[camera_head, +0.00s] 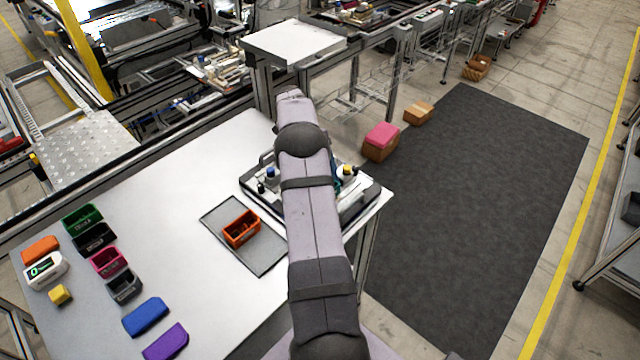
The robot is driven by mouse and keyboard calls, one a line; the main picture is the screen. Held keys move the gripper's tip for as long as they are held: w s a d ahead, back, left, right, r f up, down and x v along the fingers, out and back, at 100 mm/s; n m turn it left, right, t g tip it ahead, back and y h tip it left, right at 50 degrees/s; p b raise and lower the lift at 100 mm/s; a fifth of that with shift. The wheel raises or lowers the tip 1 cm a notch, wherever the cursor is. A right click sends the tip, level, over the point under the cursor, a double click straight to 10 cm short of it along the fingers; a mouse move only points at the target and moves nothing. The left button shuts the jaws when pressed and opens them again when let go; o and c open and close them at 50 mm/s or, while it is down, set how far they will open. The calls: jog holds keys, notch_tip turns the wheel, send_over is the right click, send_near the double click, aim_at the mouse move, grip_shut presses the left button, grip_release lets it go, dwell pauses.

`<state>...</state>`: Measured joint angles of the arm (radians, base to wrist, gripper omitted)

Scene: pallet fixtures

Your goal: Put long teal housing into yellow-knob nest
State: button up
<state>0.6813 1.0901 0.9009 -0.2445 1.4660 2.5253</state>
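A pallet fixture (353,211) sits at the right end of the white table, mostly hidden behind my arm. A yellow knob (347,169) shows on it just right of the arm. A small teal patch (337,186) shows beside the arm, left of and below the yellow knob. It may be part of the long teal housing, but too little shows to tell whether it lies in a nest. A blue knob (270,172) shows on the fixture's left part. My gripper is hidden behind my arm, so its hold cannot be seen.
An orange bin (242,229) stands on a grey mat (262,262) left of the arm. Small bins, including a green one (82,219), and blue (146,317) and purple (166,342) blocks lie at the left. The table between is clear.

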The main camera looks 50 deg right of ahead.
jog(key=shift+f, duration=0.35)
jog(key=o, duration=1.2)
jog(key=b+v, duration=0.2)
jog(key=v, duration=0.3)
jog(key=shift+r, duration=0.1)
jog(key=shift+v, duration=1.05)
jog(key=shift+a, duration=0.1)
